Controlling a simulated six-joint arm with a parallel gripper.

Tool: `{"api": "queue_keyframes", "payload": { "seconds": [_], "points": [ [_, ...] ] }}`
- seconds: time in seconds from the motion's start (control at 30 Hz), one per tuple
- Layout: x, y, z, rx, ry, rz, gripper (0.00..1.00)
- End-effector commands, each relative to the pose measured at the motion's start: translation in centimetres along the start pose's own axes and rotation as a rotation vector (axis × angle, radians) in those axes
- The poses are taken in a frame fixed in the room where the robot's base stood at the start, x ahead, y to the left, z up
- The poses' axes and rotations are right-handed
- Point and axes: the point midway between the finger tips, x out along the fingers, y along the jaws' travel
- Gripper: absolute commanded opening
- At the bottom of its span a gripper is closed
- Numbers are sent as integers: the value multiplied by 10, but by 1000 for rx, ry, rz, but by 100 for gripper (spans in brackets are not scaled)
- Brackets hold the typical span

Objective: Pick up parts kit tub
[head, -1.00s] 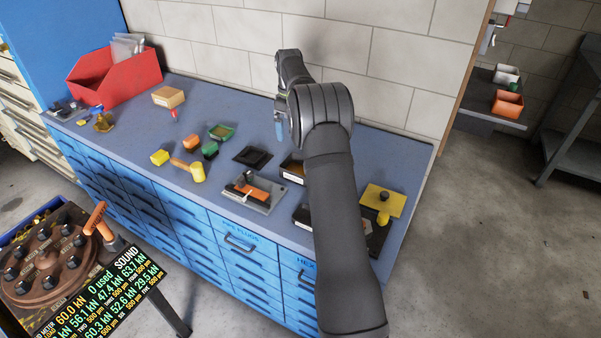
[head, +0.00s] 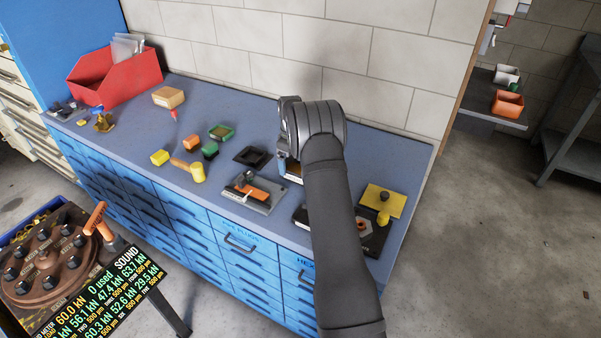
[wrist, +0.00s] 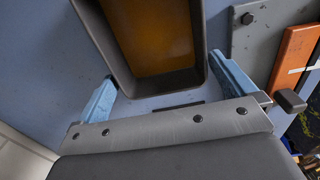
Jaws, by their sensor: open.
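The parts kit tub, as I take it, is a dark grey open tub (wrist: 158,84) with an amber-brown inside. In the wrist view it lies between my two blue fingers, its near end just in front of the palm. In the head view only a part of the tub (head: 294,170) shows, the rest hidden by my arm. My gripper (wrist: 163,70) is open, with one finger on either side of the tub's near end. A gap shows at the left finger; I cannot tell whether the right one touches.
A grey plate with an orange-handled tool (head: 256,190) lies left of the tub. A black square tray (head: 253,156) is behind it. A red bin (head: 115,78) stands far left; the wall is close behind.

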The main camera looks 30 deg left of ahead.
Motion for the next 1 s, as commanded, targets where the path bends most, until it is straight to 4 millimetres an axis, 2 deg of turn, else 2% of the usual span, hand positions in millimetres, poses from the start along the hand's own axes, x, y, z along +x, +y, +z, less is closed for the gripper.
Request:
{"api": "queue_keyframes", "payload": {
  "seconds": [0.03, 0.13, 0.4, 0.6, 0.87, 1.0],
  "points": [
    [10, -1, 1, 0, -2, -2, 100],
    [23, -1, 1, 0, -1, -2, 100],
    [27, -1, 0, 0, 0, 0, 98],
    [27, -1, 0, 0, 0, 0, 59],
    [25, 0, 0, 0, 0, 0, 59],
    [17, 0, 0, 0, 1, 1, 59]
  ]
}}
